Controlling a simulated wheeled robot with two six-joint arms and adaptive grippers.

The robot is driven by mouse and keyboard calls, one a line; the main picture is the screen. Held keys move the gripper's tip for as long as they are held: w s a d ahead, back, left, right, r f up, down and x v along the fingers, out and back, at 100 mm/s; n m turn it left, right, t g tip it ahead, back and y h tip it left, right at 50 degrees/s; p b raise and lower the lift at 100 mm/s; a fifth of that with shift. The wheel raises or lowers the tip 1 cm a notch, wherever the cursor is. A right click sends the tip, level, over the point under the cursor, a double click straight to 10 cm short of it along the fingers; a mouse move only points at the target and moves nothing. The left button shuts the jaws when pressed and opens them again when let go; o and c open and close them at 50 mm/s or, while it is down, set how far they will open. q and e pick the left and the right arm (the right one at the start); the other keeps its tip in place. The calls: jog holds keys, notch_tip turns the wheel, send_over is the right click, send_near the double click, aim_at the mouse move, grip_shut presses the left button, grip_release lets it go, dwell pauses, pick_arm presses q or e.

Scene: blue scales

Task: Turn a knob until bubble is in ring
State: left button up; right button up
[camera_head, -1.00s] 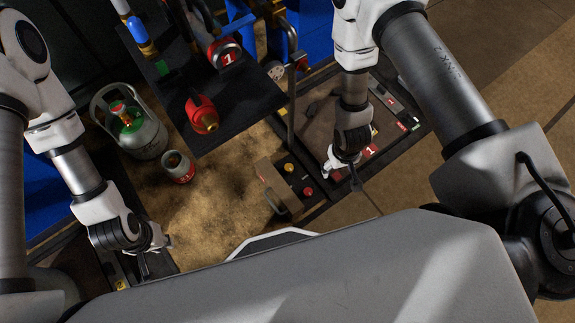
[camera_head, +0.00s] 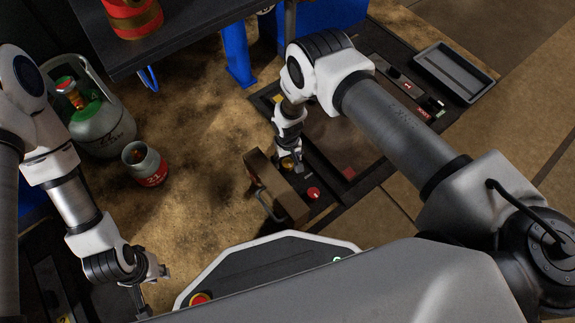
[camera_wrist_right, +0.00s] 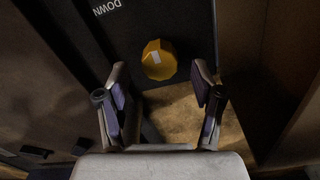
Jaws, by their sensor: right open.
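A faceted yellow knob (camera_wrist_right: 158,60) sits on a dark panel marked "DOWN" in the right wrist view. It lies between and slightly beyond the fingertips of my right gripper (camera_wrist_right: 160,75), which is open and empty. In the head view my right gripper (camera_head: 290,165) points down at the control box (camera_head: 277,187), over the yellow knob, which it mostly covers. A red knob (camera_head: 313,193) is close by on the same box. My left gripper (camera_head: 152,283) hangs at the lower left, its fingers apart and empty. No bubble or ring can be made out.
A dark table (camera_head: 190,35) with a red canister (camera_head: 132,15) is at the top. A grey tray (camera_head: 454,72) lies at the upper right.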

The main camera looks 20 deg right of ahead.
notch_tip(320, 180, down, 2)
jog(key=shift+r, duration=0.1)
jog(key=c, duration=1.1)
pick_arm(q)
jog(key=shift+f, duration=0.55)
pick_arm(e)
jog(key=shift+c, duration=0.2)
pick_arm(q)
jog(key=shift+r, duration=0.15)
pick_arm(e)
jog(key=shift+n, duration=0.5)
jog(key=n, duration=0.3)
jog(key=shift+n+p, duration=0.3)
jog(key=shift+p, duration=0.05)
pick_arm(q)
jog(key=shift+r+p, duration=0.3)
jog(key=shift+r, duration=0.4)
pick_arm(e)
jog(key=n, duration=0.5)
